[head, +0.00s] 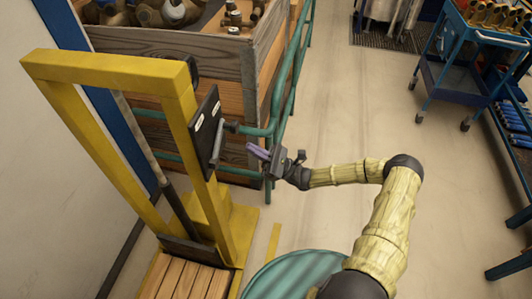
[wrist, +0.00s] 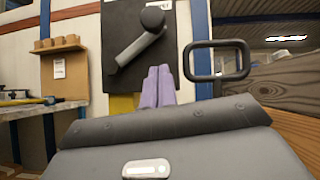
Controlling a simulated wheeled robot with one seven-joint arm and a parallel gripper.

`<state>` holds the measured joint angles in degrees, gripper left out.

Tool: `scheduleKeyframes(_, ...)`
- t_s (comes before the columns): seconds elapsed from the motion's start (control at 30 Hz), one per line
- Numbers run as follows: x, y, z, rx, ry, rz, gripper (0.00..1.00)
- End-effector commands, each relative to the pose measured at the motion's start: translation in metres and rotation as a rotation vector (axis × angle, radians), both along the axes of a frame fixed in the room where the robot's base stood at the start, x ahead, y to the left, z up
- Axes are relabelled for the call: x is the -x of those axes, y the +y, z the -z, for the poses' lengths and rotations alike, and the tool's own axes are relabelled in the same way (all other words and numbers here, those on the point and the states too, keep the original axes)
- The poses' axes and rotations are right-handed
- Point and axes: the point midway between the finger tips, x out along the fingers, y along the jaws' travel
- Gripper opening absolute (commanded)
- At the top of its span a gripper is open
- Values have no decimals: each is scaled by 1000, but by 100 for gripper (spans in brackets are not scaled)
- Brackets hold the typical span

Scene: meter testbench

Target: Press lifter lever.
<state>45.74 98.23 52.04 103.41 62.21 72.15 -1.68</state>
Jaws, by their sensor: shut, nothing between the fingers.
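The lifter (head: 97,133) is a yellow upright frame at the left in the head view. A black panel (head: 207,128) is mounted on its right post and also shows in the wrist view (wrist: 125,75). The grey lifter lever (head: 218,145) sits on this panel. In the wrist view the lever (wrist: 138,47) slopes down to the left from a round dark pivot. My gripper (head: 252,150) has lavender fingers closed together, with nothing between them. They point toward the panel, to the right of the lever and apart from it. In the wrist view the fingertips (wrist: 158,70) appear below and right of the lever's lower end.
A wooden crate (head: 180,42) of metal parts stands behind the lifter, beside a teal rail (head: 291,75). A slatted wooden pallet (head: 185,280) lies at the lifter's foot. A blue cart (head: 440,75) stands at upper right. The middle floor is clear.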

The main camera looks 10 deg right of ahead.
Motion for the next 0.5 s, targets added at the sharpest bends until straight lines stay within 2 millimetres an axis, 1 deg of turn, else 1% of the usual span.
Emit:
scheduleKeyframes(0.03, -1, 8, -9, 1, -1, -3, 0)
scheduleKeyframes(0.13, -4, 22, -20, 0, 0, -4, 0)
scheduleKeyframes(0.2, -4, 23, -33, 2, -2, -1, 0)
scheduleKeyframes(0.3, -2, 25, -45, 1, 0, -1, 0)
scheduleKeyframes(0.4, -1, 26, -53, 1, -1, 0, 0)
scheduleKeyframes(0.5, -1, 27, -55, 1, 0, -1, 0)
